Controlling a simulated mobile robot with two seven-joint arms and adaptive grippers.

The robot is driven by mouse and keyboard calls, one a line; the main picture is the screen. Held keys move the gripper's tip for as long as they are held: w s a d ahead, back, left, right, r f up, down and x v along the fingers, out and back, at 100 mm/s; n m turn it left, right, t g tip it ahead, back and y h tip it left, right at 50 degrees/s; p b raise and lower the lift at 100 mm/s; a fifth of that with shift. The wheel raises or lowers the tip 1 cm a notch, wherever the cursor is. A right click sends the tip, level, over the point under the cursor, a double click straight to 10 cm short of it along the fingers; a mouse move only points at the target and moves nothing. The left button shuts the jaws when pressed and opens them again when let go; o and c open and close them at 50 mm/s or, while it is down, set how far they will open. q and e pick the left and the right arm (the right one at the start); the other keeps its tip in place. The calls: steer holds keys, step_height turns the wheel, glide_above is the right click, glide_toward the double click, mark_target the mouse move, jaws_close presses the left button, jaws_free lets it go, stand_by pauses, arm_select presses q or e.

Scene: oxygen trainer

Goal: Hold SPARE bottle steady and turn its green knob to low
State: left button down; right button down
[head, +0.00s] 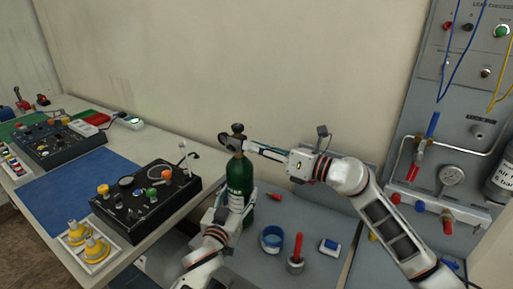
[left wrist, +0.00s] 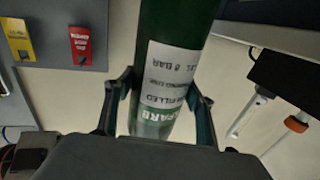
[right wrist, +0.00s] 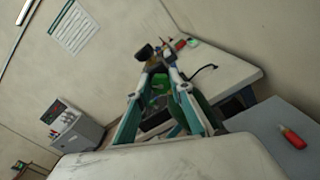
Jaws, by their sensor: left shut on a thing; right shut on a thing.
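The green SPARE bottle (head: 240,178) stands upright near the wall, beside the left table. In the left wrist view its white label (left wrist: 166,75) appears upside down with SPARE legible. My left gripper (head: 233,209) is shut around the bottle's body, with a finger on each side of it in the left wrist view (left wrist: 163,100). My right gripper (head: 246,144) is shut at the valve on top. The dark valve fitting (head: 233,135) sticks up beside its fingertips (right wrist: 158,78).

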steer(key=shift+w+d+m, duration=0.1)
steer(key=shift+m, duration=4.8)
steer(key=shift+f, duration=0.1)
steer(key=c, duration=1.8)
jaws_free()
steer(key=v, duration=1.2)
